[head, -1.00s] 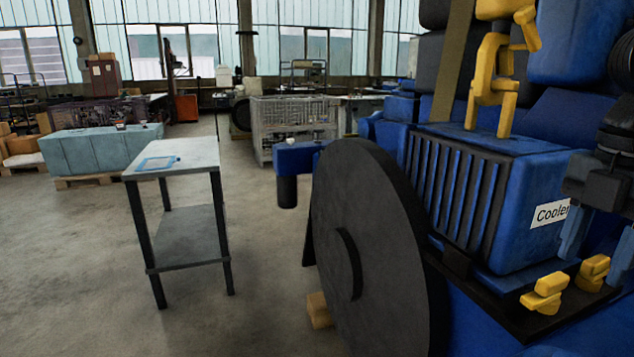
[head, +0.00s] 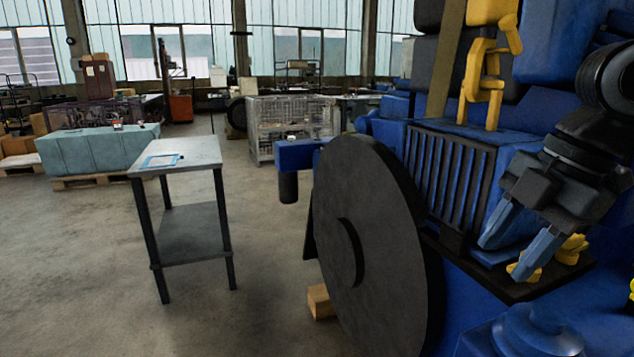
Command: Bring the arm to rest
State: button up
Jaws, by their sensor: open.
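My gripper (head: 505,262) is at the right in the head view, at the end of my dark arm. Its two blue fingers are apart and point down and to the left, with nothing seen between them. It shows in front of the blue cooler box (head: 455,185) with the dark grille, and hides the box's right side. The fingertips overlap the dark ledge below the box and partly hide the yellow clamps (head: 572,250) there. I cannot tell whether the fingers touch anything.
A large dark disc (head: 375,250) stands left of the cooler on the blue engine. A yellow bracket (head: 484,85) stands on the cooler. A grey side table (head: 205,153) carries a blue-edged item (head: 162,160). The floor (head: 90,260) left of the table is clear.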

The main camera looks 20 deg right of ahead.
jog(key=w+a+f+m+t+y, duration=0.1)
jog(key=w+a+m+t+y, duration=0.25)
jog(key=a+m+t, duration=0.5)
jog(key=w+a+f+m+t+y, duration=0.1)
jog(key=w+a+m+t+y, duration=0.3)
jog(key=a, duration=0.7)
jog(key=s+d+f+m+t+h, duration=0.1)
jog(key=s+f+m+h, duration=0.85)
jog(key=s+f, duration=0.6)
jog(key=s+d+f+n, duration=0.1)
jog(key=s+d+n, duration=0.1)
jog(key=s, duration=0.8)
jog(key=s+d+f+n+g, duration=0.1)
jog(key=s+d, duration=0.2)
jog(key=s, duration=0.7)
jog(key=shift+s+d+n+h, duration=0.25)
jog(key=shift+d+n+h, duration=0.05)
jog(key=shift+n, duration=0.1)
jog(key=shift+a, duration=0.15)
jog(key=shift+c, duration=0.4)
